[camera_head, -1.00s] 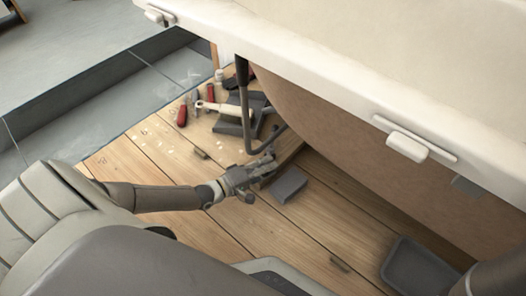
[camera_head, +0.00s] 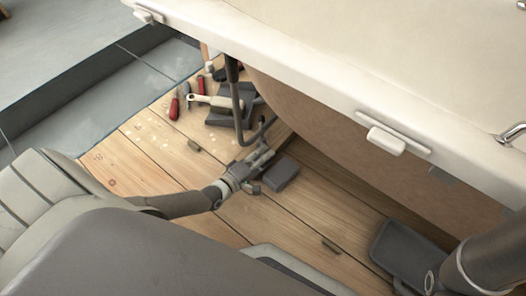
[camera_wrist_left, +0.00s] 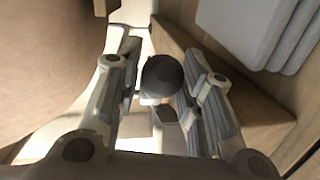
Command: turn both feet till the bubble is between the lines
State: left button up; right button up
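My left gripper (camera_head: 262,158) is low beside the brown tub panel (camera_head: 325,125), just above the wooden floor. In the left wrist view its two fingers (camera_wrist_left: 163,65) stand apart, with a dark round knob, possibly a foot (camera_wrist_left: 162,76), between them. There seems to be a narrow gap at the knob's left side; contact on the right is unclear. The white tub (camera_head: 400,60) rises above. No bubble or lines can be made out in either view. My right arm shows at the lower right; its gripper is out of frame.
A grey block (camera_head: 280,174) lies right by the left gripper. A dark bent pipe (camera_head: 238,110) hangs behind it. Red-handled tools (camera_head: 174,108) and a pale-handled tool (camera_head: 212,101) lie farther back. A dark tray (camera_head: 395,250) is at the right. The floor between is mostly clear.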

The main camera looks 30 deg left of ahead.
pick_arm(q)
jog(key=shift+s, duration=0.15)
jog(key=v, duration=1.1)
jog(key=shift+s, duration=0.4)
jog(key=shift+s+a, duration=0.1)
